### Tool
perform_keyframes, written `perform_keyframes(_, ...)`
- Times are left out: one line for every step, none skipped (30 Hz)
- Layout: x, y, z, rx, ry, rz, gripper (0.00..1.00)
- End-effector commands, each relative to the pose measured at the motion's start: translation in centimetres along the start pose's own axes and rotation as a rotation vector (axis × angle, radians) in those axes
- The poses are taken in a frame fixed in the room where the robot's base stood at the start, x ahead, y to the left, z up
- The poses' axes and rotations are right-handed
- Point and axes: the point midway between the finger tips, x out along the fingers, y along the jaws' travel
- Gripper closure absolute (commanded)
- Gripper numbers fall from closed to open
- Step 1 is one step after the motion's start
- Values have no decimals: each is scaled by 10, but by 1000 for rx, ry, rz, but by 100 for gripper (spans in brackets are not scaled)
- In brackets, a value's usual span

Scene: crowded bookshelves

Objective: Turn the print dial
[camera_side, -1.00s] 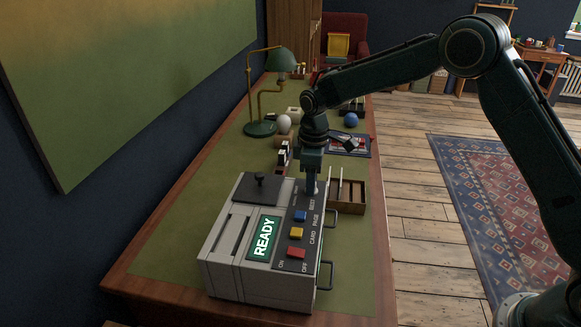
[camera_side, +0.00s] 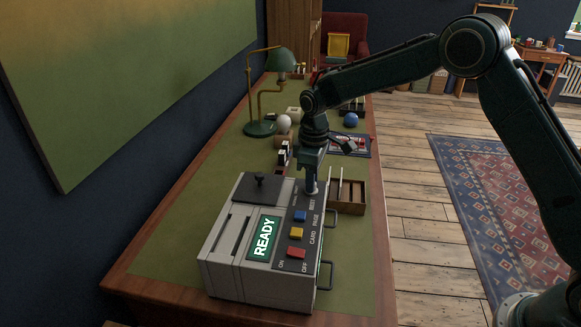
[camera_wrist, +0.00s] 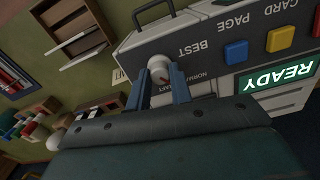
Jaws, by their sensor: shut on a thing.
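The print dial (camera_wrist: 159,68) is a pale round knob on the dark control strip of a grey machine (camera_side: 228,281), close to the words BEST, NORMAL and DRAFT. In the wrist view, the two blue fingers of my gripper (camera_wrist: 166,82) are closed on the dial from both sides. In the side view my gripper (camera_side: 310,188) points straight down at the far end of the strip and hides the dial. The machine's green display (camera_side: 263,238) reads READY. The dial's pointer direction is hard to make out.
Blue (camera_side: 300,216), yellow (camera_side: 296,233) and red (camera_side: 296,252) buttons line the strip nearer the camera. A black knob (camera_side: 260,180) stands on the machine's top. A wooden tray (camera_side: 347,208) sits to the right behind it. A green lamp (camera_side: 262,128) stands farther back.

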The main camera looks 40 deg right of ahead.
Motion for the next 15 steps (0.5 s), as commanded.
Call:
perform_keyframes(-1, 0, 0, 30, 1, 0, 100)
perform_keyframes(-1, 0, 0, 52, 1, 0, 100)
perform_keyframes(-1, 0, 0, 81, 1, 0, 100)
perform_keyframes(-1, 0, 0, 104, 1, 0, 100)
perform_keyframes(-1, 0, 0, 128, 1, 0, 100)
perform_keyframes(-1, 0, 0, 161, 1, 0, 100)
perform_keyframes(-1, 0, 0, 187, 1, 0, 100)
perform_keyframes(-1, 0, 0, 214, 1, 0, 100)
perform_keyframes(-1, 0, 0, 248, 1, 0, 100)
perform_keyframes(-1, 0, 0, 275, 1, 0, 100)
perform_keyframes(-1, 0, 0, 301, 1, 0, 100)
perform_keyframes(-1, 0, 0, 336, 1, 0, 100)
perform_keyframes(-1, 0, 0, 361, 1, 0, 100)
perform_keyframes(-1, 0, 0, 386, 1, 0, 100)
perform_keyframes(-1, 0, 0, 418, 1, 0, 100)
